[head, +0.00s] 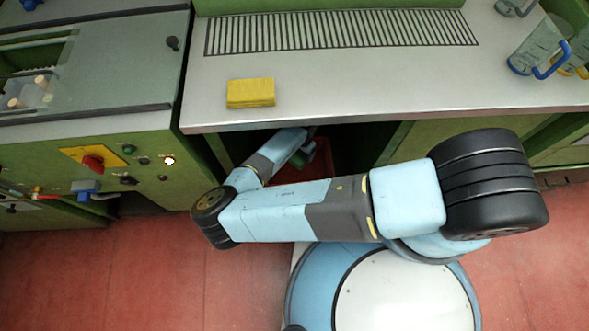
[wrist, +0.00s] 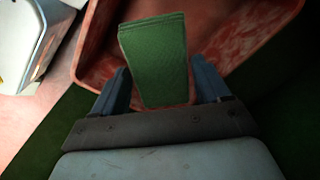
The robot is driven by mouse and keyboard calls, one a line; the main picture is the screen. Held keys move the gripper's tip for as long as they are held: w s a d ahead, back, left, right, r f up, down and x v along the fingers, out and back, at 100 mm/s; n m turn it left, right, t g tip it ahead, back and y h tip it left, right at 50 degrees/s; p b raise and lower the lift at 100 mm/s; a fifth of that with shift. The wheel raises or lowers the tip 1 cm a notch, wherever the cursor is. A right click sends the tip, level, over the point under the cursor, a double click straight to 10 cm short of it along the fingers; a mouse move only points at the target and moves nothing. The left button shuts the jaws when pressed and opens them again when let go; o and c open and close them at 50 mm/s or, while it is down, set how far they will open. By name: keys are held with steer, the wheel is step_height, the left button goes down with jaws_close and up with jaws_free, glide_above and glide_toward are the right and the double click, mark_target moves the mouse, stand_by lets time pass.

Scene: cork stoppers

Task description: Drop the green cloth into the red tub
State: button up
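The green cloth (wrist: 154,58) is a folded, upright-looking pad between the two fingers of my gripper (wrist: 160,66) in the wrist view. The red tub (wrist: 241,57) opens behind and around the cloth in that view. How high the cloth is above the tub floor I cannot tell. In the head view the red tub (head: 322,160) sits in the dark space under the counter, mostly hidden by my arm.
The grey counter (head: 350,85) overhangs the tub, with a yellow block (head: 250,93) on top. Glass jugs (head: 535,50) stand at its right end. A green cabinet (head: 110,150) with knobs and a red valve is on the left. The red floor (head: 130,270) is clear.

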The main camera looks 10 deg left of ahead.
steer(key=o, duration=0.4)
steer(key=shift+r, duration=0.1)
step_height(320, 180, up, 14)
steer(key=shift+f, duration=0.25)
stand_by(0.3)
stand_by(0.4)
